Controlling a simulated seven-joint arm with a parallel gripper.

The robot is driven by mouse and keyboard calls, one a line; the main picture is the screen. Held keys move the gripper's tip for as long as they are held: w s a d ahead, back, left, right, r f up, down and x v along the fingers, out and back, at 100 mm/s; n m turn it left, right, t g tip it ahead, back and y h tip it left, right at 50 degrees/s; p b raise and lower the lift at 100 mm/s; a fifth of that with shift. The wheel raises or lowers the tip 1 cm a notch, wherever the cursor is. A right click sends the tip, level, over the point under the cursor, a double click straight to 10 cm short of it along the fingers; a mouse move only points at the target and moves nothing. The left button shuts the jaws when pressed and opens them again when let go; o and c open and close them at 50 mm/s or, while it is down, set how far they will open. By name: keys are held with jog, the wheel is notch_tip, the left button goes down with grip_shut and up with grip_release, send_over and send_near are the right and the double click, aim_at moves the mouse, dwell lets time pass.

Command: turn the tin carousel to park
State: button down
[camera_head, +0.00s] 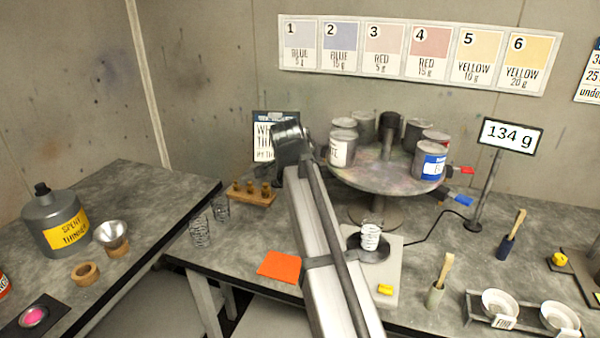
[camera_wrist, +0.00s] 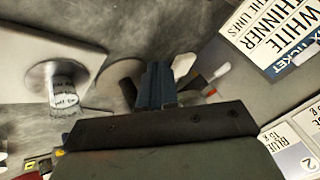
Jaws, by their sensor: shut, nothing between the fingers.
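The tin carousel (camera_head: 375,182) is a round stained turntable on a pedestal, at the back of the table in the head view. Several tins stand around its post, among them a white-labelled tin (camera_head: 341,150) at the left and a blue-labelled tin (camera_head: 430,160) at the right. A red tab (camera_head: 463,170) and a blue tab (camera_head: 460,199) stick out at its right. My gripper shows in the wrist view (camera_wrist: 157,85), shut and empty. In the head view my arm's dark end is at the carousel's left; the fingertips are hidden, so I cannot tell whether they touch it.
A scale (camera_head: 390,285) with a printed cup (camera_head: 371,237) stands in front of the carousel. A wooden rack (camera_head: 250,195) and clear cups (camera_head: 200,232) stand left of my arm. A readout on a pole (camera_head: 511,136) stands at the right. A white card (camera_wrist: 265,38) shows in the wrist view.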

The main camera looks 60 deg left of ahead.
jog(key=s+f+v, duration=0.1)
jog(key=v, duration=1)
jog(key=shift+s+d, duration=0.2)
jog(key=shift+d, duration=0.25)
